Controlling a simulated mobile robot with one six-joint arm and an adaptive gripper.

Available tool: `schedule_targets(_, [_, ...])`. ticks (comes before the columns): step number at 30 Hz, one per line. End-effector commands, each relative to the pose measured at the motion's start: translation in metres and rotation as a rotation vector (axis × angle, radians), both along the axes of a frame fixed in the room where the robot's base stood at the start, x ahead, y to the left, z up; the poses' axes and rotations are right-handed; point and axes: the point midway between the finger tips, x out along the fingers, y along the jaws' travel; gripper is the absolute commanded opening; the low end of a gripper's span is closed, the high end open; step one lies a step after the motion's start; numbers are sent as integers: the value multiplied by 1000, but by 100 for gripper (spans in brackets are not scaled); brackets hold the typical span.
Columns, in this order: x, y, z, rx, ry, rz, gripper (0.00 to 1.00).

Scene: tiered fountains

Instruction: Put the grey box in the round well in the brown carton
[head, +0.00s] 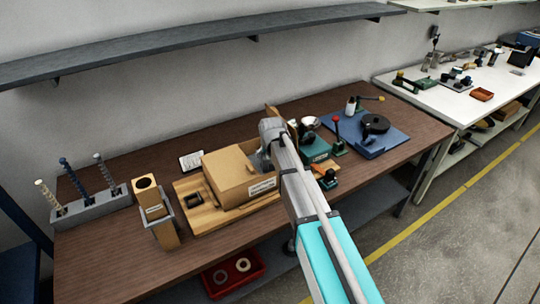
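A tall, narrow brown carton (154,208) stands in a grey bracket at the front left of the bench, with a dark round opening (143,183) at its top. A larger brown carton (226,174) lies on a wooden board (240,213) to its right, with a white label low on its side. I cannot make out a grey box for certain; my arm may hide it. My gripper (259,160) is at the right end of the larger carton, largely hidden by my wrist. I cannot tell whether it is open or holds anything.
A grey rack (90,207) with several upright rods stands at the far left. A small black square piece (193,200) sits on the board. Green tools (318,151) and a blue plate (381,144) are at the right. A dark shelf (190,46) hangs above; a red bin (240,280) is low in front.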

Motion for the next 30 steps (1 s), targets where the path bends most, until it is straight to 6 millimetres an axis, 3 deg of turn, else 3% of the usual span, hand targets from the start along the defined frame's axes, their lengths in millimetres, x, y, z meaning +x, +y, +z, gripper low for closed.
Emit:
schedule_targets(14, [0, 0, 5, 0, 0, 0, 100])
schedule_targets(30, [-16, -4, 44, 0, 0, -1, 100])
